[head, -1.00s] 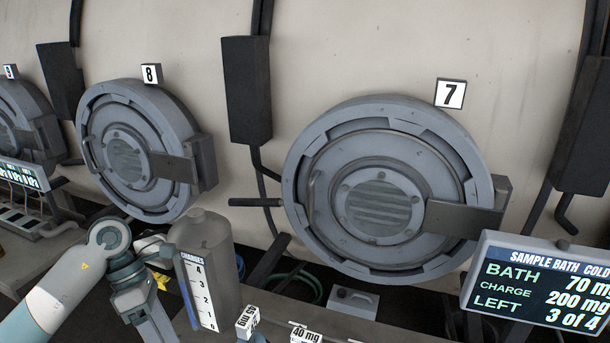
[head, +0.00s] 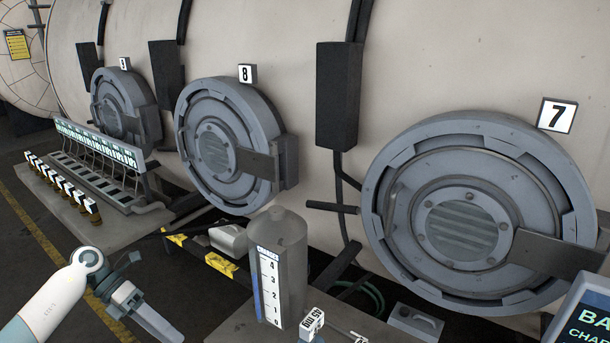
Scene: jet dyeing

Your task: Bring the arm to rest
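My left arm comes in from the lower left, white with a grey wrist. Its gripper (head: 148,312) hangs over the dark floor at the lower left, left of the grey bottle, apart from everything. I see it from the side, so its finger gap does not show. Nothing is visibly held in it. My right arm and gripper are not in view.
Round doors 7 (head: 470,225), 8 (head: 215,150) and 9 (head: 118,105) line the vessel. A grey bottle (head: 290,240) with a charges scale (head: 270,285) stands on the bench. A rack (head: 95,165) and several small labelled bottles sit at left. Floor is free near the gripper.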

